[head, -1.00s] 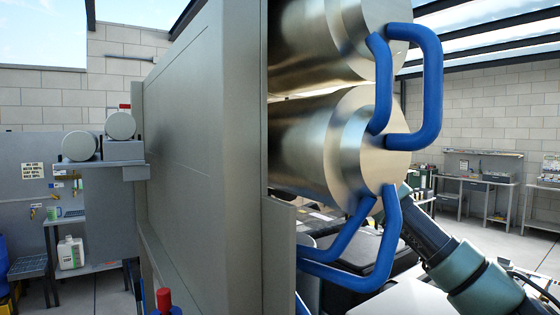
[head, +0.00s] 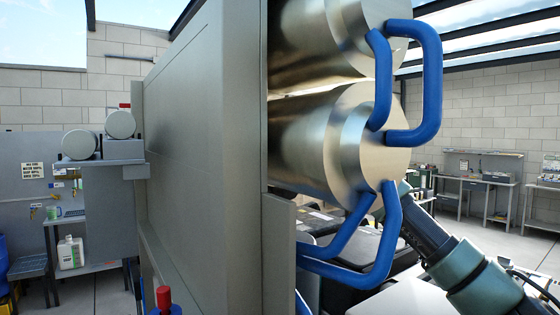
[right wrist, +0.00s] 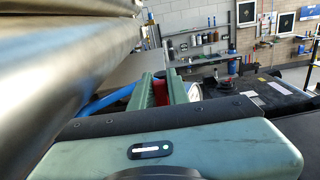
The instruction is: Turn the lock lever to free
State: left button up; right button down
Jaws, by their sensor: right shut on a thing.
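My right gripper (right wrist: 162,92) has its two green fingers shut on a red part (right wrist: 161,92), seen in the right wrist view. This looks like the red grip of the lock lever; the rest of the lever is hidden by the fingers and the wrist. In the head view my right arm comes in from the lower right, and its gripper is hidden behind the metal tubes (head: 310,150) and blue handles (head: 428,85). I cannot read the lever's angle. My left gripper is not in view.
A large grey panel (head: 195,150) fills the middle of the head view. A red-topped knob (head: 163,298) stands at its bottom left. A lower blue handle (head: 385,245) hangs close to my right arm. Workbenches (head: 485,185) stand far back right.

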jog(key=d+m+b, duration=0.1)
jog(key=m+b, duration=0.1)
jog(key=w+d+m+b, duration=0.1)
jog(key=m+b, duration=0.1)
jog(key=shift+f, duration=0.15)
jog(key=c, duration=1.4)
grip_release()
jog(key=shift+w+a, duration=0.1)
jog(key=shift+w, duration=0.05)
jog(key=shift+o, duration=0.2)
jog(key=b+v, duration=0.5)
jog(key=v, duration=0.3)
jog(key=shift+w, duration=0.1)
